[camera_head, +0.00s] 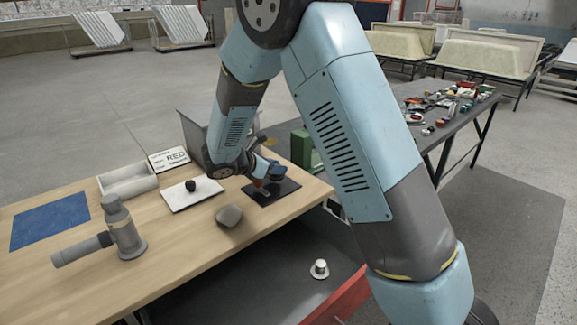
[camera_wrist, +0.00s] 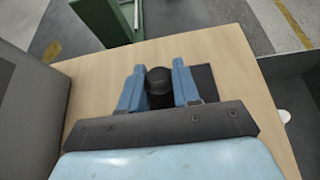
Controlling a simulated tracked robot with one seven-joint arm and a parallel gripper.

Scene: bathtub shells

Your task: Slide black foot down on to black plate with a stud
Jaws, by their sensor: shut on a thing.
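My gripper (camera_wrist: 159,88) is shut on a dark, rounded black foot (camera_wrist: 158,76), which sits between the two blue fingers in the wrist view. The black plate (camera_wrist: 206,78) lies on the wooden table beneath the fingers, partly covered by them. In the head view my gripper (camera_head: 265,178) is low over the black plate (camera_head: 286,190). The plate's stud is hidden, and I cannot tell whether the foot touches the plate. A white plate (camera_head: 178,201) with another dark rounded piece (camera_head: 191,186) on it lies to the left.
A grey rounded block (camera_head: 229,215) lies in front of the plates. A grey tool (camera_head: 121,230), a blue mat (camera_head: 50,220), a pale tray (camera_head: 127,180) and a sign (camera_head: 168,158) share the wooden table. A grey box (camera_head: 193,130) and a green stand (camera_head: 303,148) are close behind.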

